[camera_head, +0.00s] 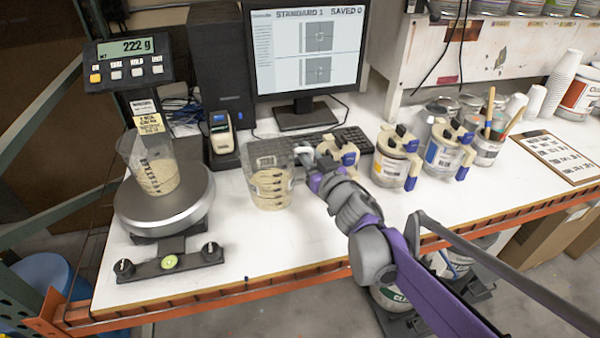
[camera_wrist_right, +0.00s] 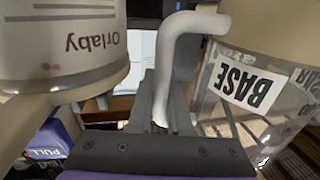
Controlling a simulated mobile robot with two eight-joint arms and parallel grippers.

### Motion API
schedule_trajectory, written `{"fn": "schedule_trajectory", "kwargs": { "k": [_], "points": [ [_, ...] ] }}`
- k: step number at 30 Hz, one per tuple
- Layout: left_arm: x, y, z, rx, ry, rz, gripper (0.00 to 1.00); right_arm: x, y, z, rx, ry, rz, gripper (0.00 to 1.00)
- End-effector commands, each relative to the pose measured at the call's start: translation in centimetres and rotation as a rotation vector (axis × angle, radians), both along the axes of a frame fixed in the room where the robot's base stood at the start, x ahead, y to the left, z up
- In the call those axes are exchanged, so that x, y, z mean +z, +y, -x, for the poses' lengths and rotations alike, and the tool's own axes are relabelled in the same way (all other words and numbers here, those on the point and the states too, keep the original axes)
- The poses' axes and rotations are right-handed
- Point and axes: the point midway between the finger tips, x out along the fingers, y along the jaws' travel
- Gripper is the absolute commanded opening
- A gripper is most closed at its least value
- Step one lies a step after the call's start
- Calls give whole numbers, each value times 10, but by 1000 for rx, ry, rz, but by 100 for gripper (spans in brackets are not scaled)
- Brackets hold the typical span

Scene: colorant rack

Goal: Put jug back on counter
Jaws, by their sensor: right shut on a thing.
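A clear jug (camera_head: 270,188) with tan contents is at the front middle of the counter (camera_head: 240,255), right of the scale. My right gripper (camera_head: 306,158) is at the jug's right side, shut on its handle. In the right wrist view the gripper (camera_wrist_right: 160,115) has the pale bent handle (camera_wrist_right: 190,22) between its fingers, beside the jug's "BASE" label (camera_wrist_right: 246,82). The jug looks upright. I cannot tell whether its base touches the counter. My left gripper is not in view.
Another jug (camera_head: 153,172) stands on the scale (camera_head: 165,208), whose display (camera_head: 125,47) reads 222 g. Lidded cans (camera_head: 395,160) stand right of the gripper; one labelled can (camera_wrist_right: 65,45) is close in the wrist view. A keyboard (camera_head: 335,142) lies behind.

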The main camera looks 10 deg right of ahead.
Motion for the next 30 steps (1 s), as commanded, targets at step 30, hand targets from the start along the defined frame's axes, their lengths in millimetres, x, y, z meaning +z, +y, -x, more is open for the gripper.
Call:
{"fn": "schedule_trajectory", "kwargs": {
  "k": [30],
  "points": [
    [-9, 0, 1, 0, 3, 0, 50, -49, 0, 0, 1, 0, 0, 29]
  ]
}}
